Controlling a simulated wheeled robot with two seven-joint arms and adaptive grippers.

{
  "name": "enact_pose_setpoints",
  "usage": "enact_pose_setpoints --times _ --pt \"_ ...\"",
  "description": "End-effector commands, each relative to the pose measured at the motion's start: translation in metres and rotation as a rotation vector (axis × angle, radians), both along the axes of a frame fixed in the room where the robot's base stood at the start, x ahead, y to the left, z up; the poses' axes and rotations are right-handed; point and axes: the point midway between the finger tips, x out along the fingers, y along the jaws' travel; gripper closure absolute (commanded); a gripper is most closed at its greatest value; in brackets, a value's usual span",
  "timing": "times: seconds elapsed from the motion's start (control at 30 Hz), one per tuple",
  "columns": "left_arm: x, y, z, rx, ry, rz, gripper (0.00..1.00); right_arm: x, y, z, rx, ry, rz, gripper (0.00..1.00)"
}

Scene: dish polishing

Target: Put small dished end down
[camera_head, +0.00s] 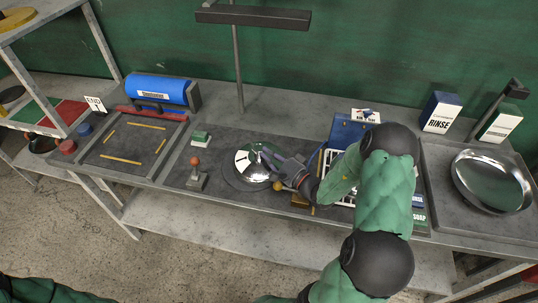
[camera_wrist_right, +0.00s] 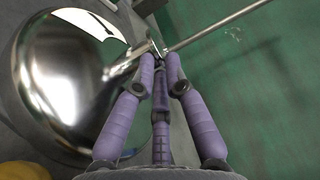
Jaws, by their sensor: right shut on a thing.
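The small dished end (camera_head: 247,172) is a shiny, mirror-like metal dome on or just above the round spot in the middle of the bench; I cannot tell whether it touches. Its curved surface (camera_wrist_right: 65,75) fills the left of the right wrist view. My right gripper (camera_head: 265,157) reaches in from the right to its edge. In the wrist view my right gripper's purple fingers (camera_wrist_right: 159,57) are closed together at the dome's rim, with a thin metal edge between the tips. My left gripper is out of the picture; only a green sleeve shows at the bottom left.
A larger shiny dish (camera_head: 492,182) sits at the right end. A blue roll unit (camera_head: 160,90) and a tray with yellow marks (camera_head: 122,142) are at the left. A red-knobbed lever (camera_head: 196,172) stands left of the dome. A lamp post (camera_head: 237,70) rises behind.

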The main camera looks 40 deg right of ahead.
Motion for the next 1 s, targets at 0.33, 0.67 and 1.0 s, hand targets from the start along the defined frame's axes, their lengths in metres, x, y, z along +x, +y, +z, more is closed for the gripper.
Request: enact_pose_setpoints --times 0.33,0.67,1.0 --pt "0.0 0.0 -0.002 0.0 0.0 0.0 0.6 0.0 0.0 -0.001 0.0 0.0 0.0 0.63" --pt "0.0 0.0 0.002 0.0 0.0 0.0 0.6 -0.01 -0.003 0.0 0.001 0.002 -0.004 0.63" --pt "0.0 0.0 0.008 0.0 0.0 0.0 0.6 -0.07 -0.012 -0.001 0.0 0.003 -0.006 0.63"
